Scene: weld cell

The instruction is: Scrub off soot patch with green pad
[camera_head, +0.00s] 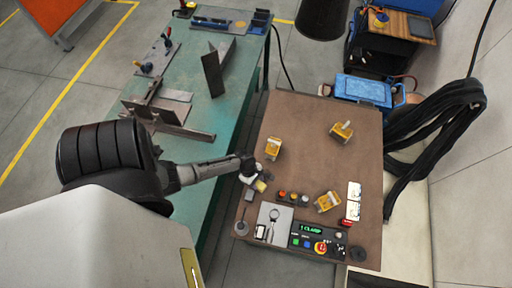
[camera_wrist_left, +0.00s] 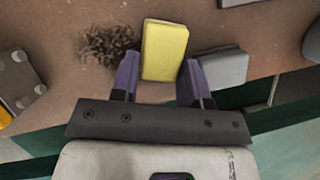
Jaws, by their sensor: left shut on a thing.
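My left gripper (camera_head: 256,178) reaches over the left edge of the brown tabletop (camera_head: 300,107). It is shut on a scrub pad (camera_head: 261,186), whose visible face is yellow; I see no green on it. In the left wrist view the pad (camera_wrist_left: 165,50) sits between the two purple fingers of the gripper (camera_wrist_left: 157,82). The dark, speckled soot patch (camera_wrist_left: 110,46) lies on the brown surface just left of the pad, partly behind the left finger. I cannot make out the soot in the head view. My right gripper is not in view.
A grey block (camera_wrist_left: 220,68) is close right of the pad. Yellow clamp-like parts (camera_head: 273,148) stand on the brown top. A control panel (camera_head: 316,239) and buttons line its front. The green bench (camera_head: 205,118) with metal plates is left; black cables (camera_head: 432,130) hang right.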

